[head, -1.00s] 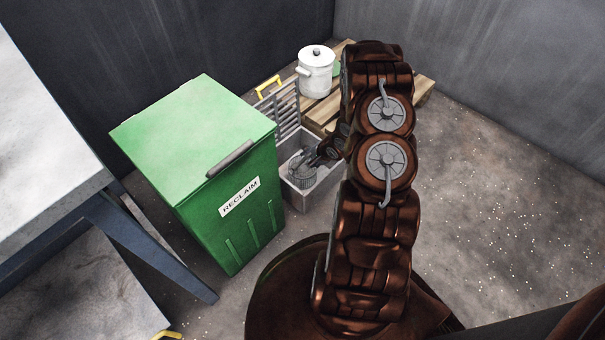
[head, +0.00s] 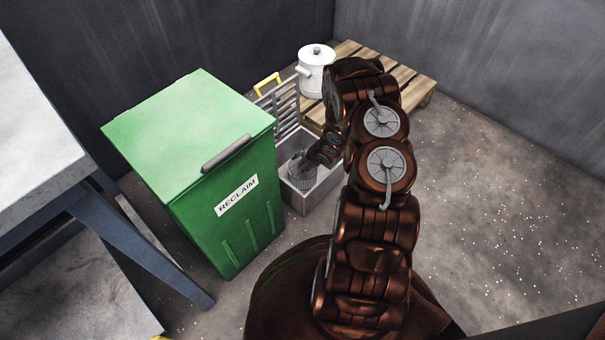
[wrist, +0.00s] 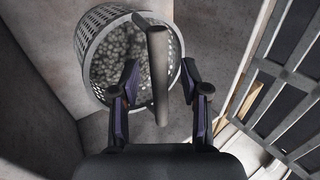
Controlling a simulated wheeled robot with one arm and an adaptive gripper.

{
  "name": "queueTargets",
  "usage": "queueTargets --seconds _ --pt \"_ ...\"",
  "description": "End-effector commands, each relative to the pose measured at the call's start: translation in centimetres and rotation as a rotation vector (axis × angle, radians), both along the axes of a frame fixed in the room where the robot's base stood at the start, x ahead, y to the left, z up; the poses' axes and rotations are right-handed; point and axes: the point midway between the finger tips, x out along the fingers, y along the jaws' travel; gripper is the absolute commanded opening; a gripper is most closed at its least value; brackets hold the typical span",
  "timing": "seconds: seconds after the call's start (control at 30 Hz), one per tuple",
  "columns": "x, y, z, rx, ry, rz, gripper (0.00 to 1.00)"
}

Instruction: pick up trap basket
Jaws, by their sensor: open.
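The trap basket (head: 303,178) is a grey perforated basket inside an open grey metal box (head: 322,196) behind the green bin. In the wrist view the basket (wrist: 92,52) holds many small grey pellets, and its upright bar-like handle (wrist: 157,70) stands between my fingers. My gripper (wrist: 158,88) is open, with one finger on each side of the handle; I see no clear contact. In the head view my gripper (head: 311,160) is small and partly hidden at the basket's top.
A green bin marked RECLAIM (head: 230,210) stands close left of the box. A grate with a yellow handle (head: 284,105) stands behind the box. A wooden pallet (head: 408,80) bears a white lidded pot (head: 315,78). Floor at right is clear apart from scattered pellets.

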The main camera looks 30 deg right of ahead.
Motion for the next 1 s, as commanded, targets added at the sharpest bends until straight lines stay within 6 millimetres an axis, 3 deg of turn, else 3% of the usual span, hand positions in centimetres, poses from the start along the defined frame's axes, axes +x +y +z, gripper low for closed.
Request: queueTargets --seconds 0.03,0.47,1.0 --pt "0.01 -0.01 0.03 0.000 0.000 0.000 0.43" --pt "0.00 -0.01 0.02 0.000 0.000 0.000 0.00" --pt "0.00 -0.02 0.04 0.000 0.000 0.000 0.00"
